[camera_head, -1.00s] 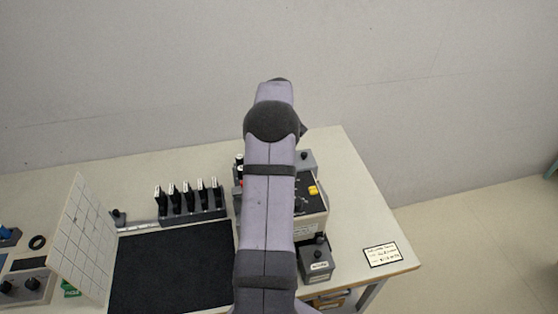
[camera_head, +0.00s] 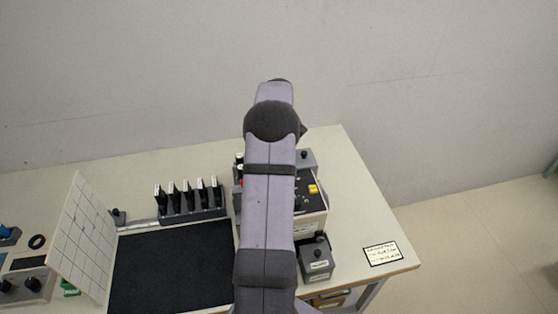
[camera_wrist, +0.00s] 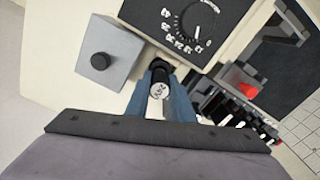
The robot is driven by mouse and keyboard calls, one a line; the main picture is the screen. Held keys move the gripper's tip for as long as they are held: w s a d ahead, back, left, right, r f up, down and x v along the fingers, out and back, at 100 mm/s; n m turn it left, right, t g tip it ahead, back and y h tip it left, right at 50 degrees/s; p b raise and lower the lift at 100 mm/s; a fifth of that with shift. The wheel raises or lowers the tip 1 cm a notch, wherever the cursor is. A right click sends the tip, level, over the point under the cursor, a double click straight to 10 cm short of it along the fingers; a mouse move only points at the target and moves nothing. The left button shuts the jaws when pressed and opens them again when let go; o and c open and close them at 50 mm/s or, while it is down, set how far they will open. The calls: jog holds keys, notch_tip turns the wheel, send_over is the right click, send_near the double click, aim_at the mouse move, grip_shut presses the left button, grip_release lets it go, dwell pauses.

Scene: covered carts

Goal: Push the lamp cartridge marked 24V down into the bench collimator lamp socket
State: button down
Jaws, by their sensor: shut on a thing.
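In the wrist view, my gripper (camera_wrist: 159,93) has its two blue fingers closed on the sides of a small lamp cartridge (camera_wrist: 158,89). The cartridge has a black body and a white round end that faces the camera, with a dark mark that looks like 24V. It is beside the cream bench unit (camera_wrist: 233,50), which has a black panel and a numbered dial. I cannot see the lamp socket, so I cannot tell whether the cartridge touches it. In the head view, my arm hides the gripper, the cartridge and part of the bench unit (camera_head: 313,226).
A grey box with a black knob (camera_wrist: 110,68) stands close left of the gripper in the wrist view. A red cap (camera_wrist: 247,91) is to the right. In the head view, a rack (camera_head: 190,215) holds several black-handled pieces, behind a black mat (camera_head: 170,267).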

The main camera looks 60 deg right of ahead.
jog(key=shift+f+b, duration=0.7)
jog(key=shift+f, duration=0.7)
jog(key=c, duration=1.5)
grip_release()
jog(key=shift+o, duration=0.2)
jog(key=shift+r, duration=0.15)
